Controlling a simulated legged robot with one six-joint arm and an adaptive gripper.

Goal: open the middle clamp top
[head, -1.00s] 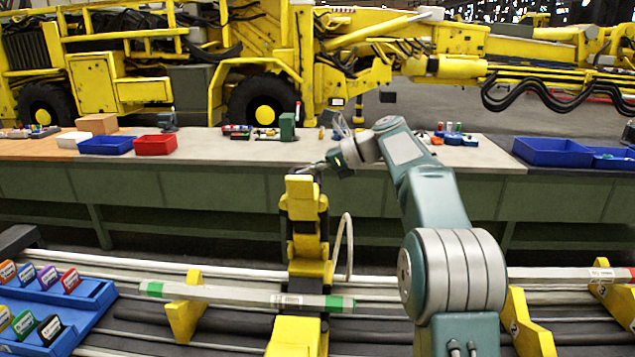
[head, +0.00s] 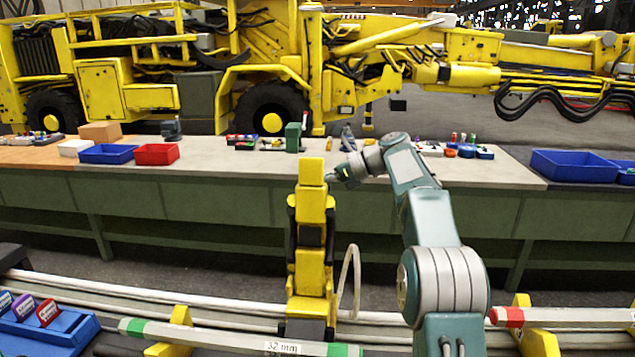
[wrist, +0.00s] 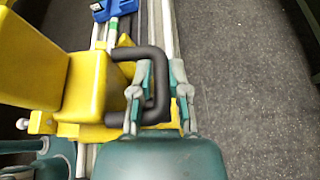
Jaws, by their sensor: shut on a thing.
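The yellow middle clamp (head: 311,275) stands on the rail assembly at centre in the head view. Its yellow clamp top (head: 312,172) points upward. In the wrist view the clamp top (wrist: 85,85) is at the left, with a black bent handle (wrist: 147,54) on its side. My gripper (wrist: 160,80) is shut on this handle, its fingers on either side of the bar. In the head view my gripper (head: 336,176) is small, at the right side of the clamp top.
A green-ended bar marked 32 mm (head: 240,338) lies in front of the clamp. A blue rack (head: 65,335) with coloured tags is at lower left. A long workbench (head: 225,185) with trays stands behind, and a yellow machine (head: 125,85) beyond it.

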